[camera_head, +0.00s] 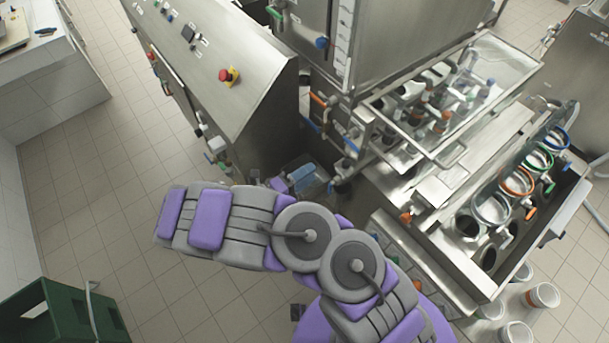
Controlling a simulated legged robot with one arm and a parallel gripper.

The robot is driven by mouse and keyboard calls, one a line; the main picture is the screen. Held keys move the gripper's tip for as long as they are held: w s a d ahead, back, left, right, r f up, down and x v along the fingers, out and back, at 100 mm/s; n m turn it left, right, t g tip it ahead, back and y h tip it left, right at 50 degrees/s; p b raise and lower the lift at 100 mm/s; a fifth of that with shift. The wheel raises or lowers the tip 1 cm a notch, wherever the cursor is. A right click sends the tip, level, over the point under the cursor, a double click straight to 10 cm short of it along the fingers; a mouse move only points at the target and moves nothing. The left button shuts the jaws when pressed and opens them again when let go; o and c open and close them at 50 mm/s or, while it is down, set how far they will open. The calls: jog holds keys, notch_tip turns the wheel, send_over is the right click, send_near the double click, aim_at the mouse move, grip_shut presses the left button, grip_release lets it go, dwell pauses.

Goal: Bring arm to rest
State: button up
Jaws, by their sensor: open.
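My arm, in purple and grey, crosses the lower middle of the head view. It comes in from the bottom right, bends at a pair of round joints, and one link reaches to the left over the tiled floor. My gripper's fingers do not show in this view. I see nothing held by the arm.
A steel machine with a red stop button (229,75) stands behind the arm. To the right, a filler rack holds several cups with coloured rings (518,180). Several white cups (541,296) stand at lower right. A green crate (62,316) is at lower left. Tiled floor (95,190) is clear left.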

dwell(0.6)
jog(key=s+d+r+m+g+y+b, duration=0.1)
jog(key=s+d+r+m+g+b, duration=0.25)
jog(key=d+m+g, duration=0.35)
jog(key=s+d+r+m+g+b, duration=0.2)
jog(key=s+d+r+m, duration=0.15)
jog(key=d+m, duration=0.4)
jog(key=s+d+r+m+g+y+b, duration=0.1)
jog(key=s+d+r+m+g+b, duration=0.25)
jog(key=m, duration=0.55)
jog(key=s+a+f+m+y+b, duration=0.1)
jog(key=s+a+m+y+b, duration=0.1)
jog(key=s+m+y, duration=0.2)
jog(key=s+a+f+m+y+b, duration=0.1)
jog(key=s+f+m+y+b, duration=0.1)
jog(key=s+m, duration=0.6)
jog(key=s+a+f+m+y+b, duration=0.1)
jog(key=s+a+m+y+b, duration=0.1)
jog(key=s+m+y+b, duration=0.2)
jog(key=s+m+y, duration=0.2)
jog(key=s+m, duration=0.1)
jog(key=m, duration=0.1)
jog(key=shift+a+f+y, duration=0.3)
